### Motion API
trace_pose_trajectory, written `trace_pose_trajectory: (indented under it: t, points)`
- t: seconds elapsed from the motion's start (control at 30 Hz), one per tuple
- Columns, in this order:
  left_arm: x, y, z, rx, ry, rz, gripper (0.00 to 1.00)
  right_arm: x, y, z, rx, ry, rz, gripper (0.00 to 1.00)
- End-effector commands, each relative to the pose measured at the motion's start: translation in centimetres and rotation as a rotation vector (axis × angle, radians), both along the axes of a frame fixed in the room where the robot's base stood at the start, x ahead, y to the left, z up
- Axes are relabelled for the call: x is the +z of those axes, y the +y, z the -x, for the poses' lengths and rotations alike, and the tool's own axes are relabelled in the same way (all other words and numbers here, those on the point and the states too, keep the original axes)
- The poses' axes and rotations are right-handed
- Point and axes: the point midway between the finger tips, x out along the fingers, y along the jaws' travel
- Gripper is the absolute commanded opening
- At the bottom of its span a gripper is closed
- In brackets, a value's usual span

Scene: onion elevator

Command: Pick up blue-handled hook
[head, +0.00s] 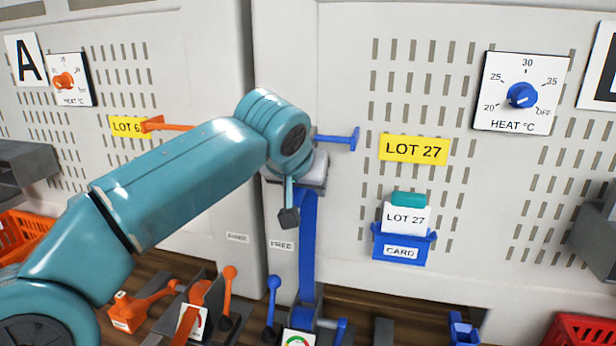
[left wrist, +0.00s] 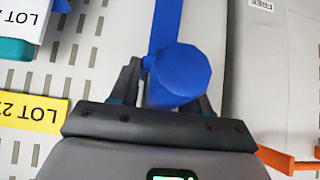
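The dark fingers of my left gripper lie on both sides of the handle in the left wrist view (left wrist: 168,80). Whether both fingers press on it I cannot tell. My right gripper is in neither view.
A blue peg (head: 336,138) juts out right of my gripper, and an orange peg (head: 168,126) lies behind my arm. A blue card holder (head: 402,246) hangs at the right. Orange and blue levers (head: 273,300) stand below.

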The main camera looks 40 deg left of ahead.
Motion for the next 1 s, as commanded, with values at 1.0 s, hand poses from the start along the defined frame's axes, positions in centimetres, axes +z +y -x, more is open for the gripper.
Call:
trace_pose_trajectory:
  t: [1.0]
  points:
    - [6.6,-1.7,2.8,-0.006,-0.005,0.001,0.08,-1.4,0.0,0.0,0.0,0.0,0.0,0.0]
